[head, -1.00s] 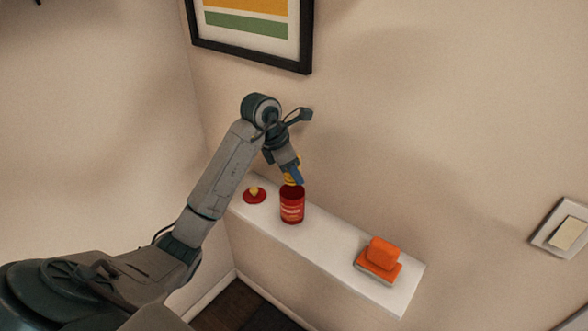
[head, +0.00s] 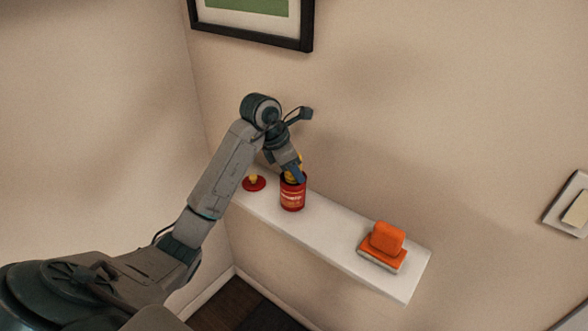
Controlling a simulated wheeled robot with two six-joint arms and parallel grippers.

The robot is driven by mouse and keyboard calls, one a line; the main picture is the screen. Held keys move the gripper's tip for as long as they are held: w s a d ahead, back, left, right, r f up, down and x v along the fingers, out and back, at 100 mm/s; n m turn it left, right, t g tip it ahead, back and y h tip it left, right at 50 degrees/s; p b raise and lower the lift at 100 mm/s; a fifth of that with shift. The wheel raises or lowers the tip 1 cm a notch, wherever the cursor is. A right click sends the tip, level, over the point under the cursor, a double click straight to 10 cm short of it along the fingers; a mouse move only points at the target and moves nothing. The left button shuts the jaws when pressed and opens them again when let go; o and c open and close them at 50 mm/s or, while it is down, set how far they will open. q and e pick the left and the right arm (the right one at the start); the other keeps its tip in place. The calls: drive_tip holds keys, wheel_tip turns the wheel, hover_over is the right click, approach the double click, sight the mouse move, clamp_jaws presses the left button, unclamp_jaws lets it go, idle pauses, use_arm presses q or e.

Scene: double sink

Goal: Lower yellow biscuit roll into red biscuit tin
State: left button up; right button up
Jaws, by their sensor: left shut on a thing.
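The red biscuit tin (head: 292,197) stands upright on the white shelf in the head view. My left gripper (head: 296,179) points down at the tin's mouth, its fingertips at the rim. It is shut on the yellow biscuit roll (head: 291,176), of which only a small part shows between and behind the fingers. How deep the roll sits in the tin is hidden by the gripper and the tin wall. A red lid with a yellow knob (head: 254,182) lies on the shelf left of the tin. My right gripper is not in view.
An orange block on an orange and grey base (head: 384,246) sits at the shelf's right end. The white shelf (head: 330,233) is clear between it and the tin. The wall is close behind, with a framed picture (head: 306,35) above and a switch plate (head: 568,205) at right.

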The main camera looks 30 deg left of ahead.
use_arm(q)
drive_tip(key=shift+s+d+f+g, duration=0.1)
drive_tip(key=shift+s+f+g, duration=0.1)
drive_tip(key=shift+f, duration=0.4)
drive_tip(key=shift+s+f+g, duration=0.1)
drive_tip(key=shift+s+f, duration=0.1)
drive_tip(key=shift+f, duration=0.35)
drive_tip(key=o, duration=1)
drive_tip(key=shift+r+b, duration=0.4)
drive_tip(key=shift+r, duration=0.05)
drive_tip(key=shift+o, duration=0.6)
drive_tip(key=v, duration=0.1)
drive_tip(key=p+v, duration=0.1)
drive_tip(key=v, duration=0.1)
drive_tip(key=w+v, duration=0.1)
drive_tip(key=v, duration=0.1)
drive_tip(key=shift+s+a+r, duration=0.1)
drive_tip(key=shift+a+r, duration=0.2)
drive_tip(key=shift+r, duration=0.05)
wheel_tip(320, 180, up, 6)
drive_tip(key=s+p, duration=0.2)
drive_tip(key=shift+a, duration=0.45)
drive_tip(key=shift+s, duration=0.2)
